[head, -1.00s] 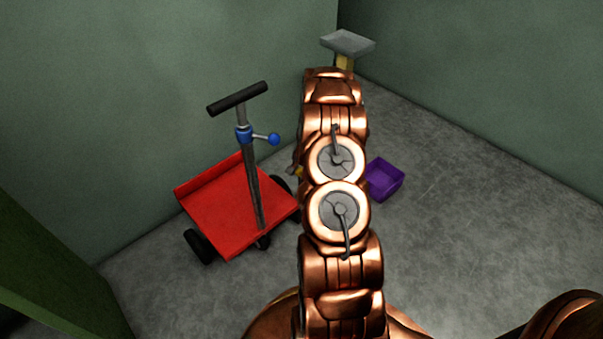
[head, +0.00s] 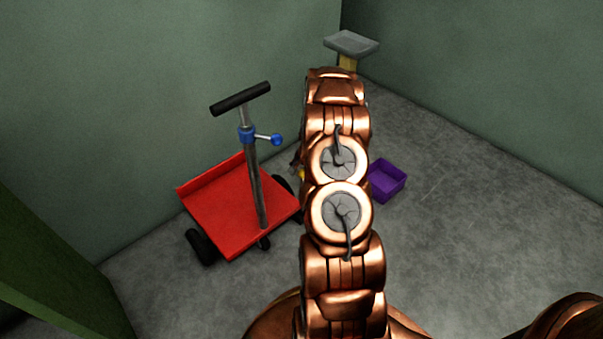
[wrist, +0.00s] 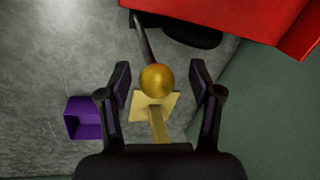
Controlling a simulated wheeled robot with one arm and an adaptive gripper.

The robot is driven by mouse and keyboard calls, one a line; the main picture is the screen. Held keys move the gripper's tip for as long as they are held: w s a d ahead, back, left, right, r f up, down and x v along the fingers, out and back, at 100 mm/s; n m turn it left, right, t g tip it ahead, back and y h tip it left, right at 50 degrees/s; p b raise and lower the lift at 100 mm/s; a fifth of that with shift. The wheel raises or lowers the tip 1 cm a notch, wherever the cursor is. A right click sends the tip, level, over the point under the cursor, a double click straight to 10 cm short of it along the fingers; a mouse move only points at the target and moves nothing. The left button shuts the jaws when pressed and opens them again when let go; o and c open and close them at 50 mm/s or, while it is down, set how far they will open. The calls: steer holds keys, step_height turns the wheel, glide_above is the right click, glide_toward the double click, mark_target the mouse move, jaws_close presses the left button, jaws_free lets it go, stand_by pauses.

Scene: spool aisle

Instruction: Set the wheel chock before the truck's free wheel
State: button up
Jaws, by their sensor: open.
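The truck (head: 225,213) is a red flatbed with dark wheels and an upright handle post; its red edge (wrist: 255,12) and a dark wheel (wrist: 192,36) top the wrist view. My gripper (wrist: 160,76) is open, its dark fingers either side of a gold ball (wrist: 157,80) that ends a dark rod (wrist: 144,38) running toward the truck. Contact is not visible. A yellow flat piece with a stem (wrist: 142,112) shows beyond the ball; I cannot tell whether it is the chock or a stand's base. In the head view my arm hides most of this area.
A purple bin (head: 387,183) is on the floor right of my arm, and at left in the wrist view (wrist: 84,119). A grey-topped stand with a yellow post (head: 351,44) is near the back corner. Green walls (head: 130,90) close the left and back. Floor at right is clear.

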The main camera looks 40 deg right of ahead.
steer(key=v, duration=1.2)
steer(key=shift+f, duration=0.1)
